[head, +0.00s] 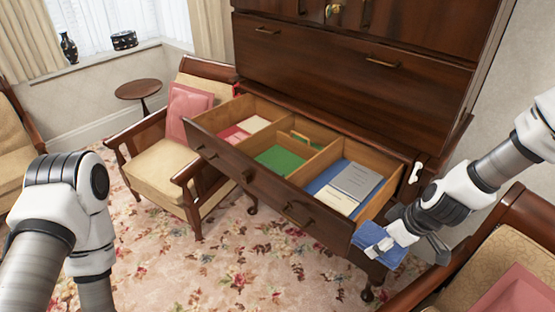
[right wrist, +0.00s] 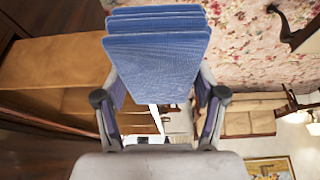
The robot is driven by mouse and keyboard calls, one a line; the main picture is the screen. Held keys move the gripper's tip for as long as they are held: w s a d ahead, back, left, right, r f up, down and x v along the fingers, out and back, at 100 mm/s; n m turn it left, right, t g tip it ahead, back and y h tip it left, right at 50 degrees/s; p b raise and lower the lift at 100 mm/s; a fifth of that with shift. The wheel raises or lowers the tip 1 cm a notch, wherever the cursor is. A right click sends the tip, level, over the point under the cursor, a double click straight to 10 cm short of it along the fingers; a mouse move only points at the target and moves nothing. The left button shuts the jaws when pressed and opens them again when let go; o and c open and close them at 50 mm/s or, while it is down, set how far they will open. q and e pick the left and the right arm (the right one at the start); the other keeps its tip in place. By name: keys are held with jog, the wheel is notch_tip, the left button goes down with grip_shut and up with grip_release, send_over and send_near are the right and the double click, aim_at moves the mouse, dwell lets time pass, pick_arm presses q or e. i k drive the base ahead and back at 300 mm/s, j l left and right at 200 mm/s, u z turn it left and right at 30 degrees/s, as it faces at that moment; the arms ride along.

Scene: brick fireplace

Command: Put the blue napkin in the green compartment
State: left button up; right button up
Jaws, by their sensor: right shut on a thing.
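The blue napkin (head: 394,258) is folded in layers and held by my right gripper (head: 381,246), just outside the right front corner of the open drawer. In the right wrist view, the napkin (right wrist: 158,45) sits between the two fingers of the right gripper (right wrist: 160,92). The green compartment (head: 279,160) is the middle one of the drawer, left of the napkin. A small green and wooden-coloured item (head: 300,137) shows at its back. My left arm is at the left; its gripper is out of view.
The drawer's right compartment is blue with a grey book (head: 356,180) and a cream booklet (head: 338,199). The left compartment holds red and cream items (head: 252,125). Drawer walls stand between compartments. An armchair (head: 165,160) is left of the drawer; another (head: 520,250) is at lower right.

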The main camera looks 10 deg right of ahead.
aim_at(280, 161)
jog(key=i+j, duration=0.2)
jog(key=i, duration=0.25)
jog(key=i+j, duration=0.2)
jog(key=i, duration=0.25)
jog(key=i+j, duration=0.25)
jog(key=i, duration=0.2)
jog(key=i+j, duration=0.2)
jog(key=i, duration=0.25)
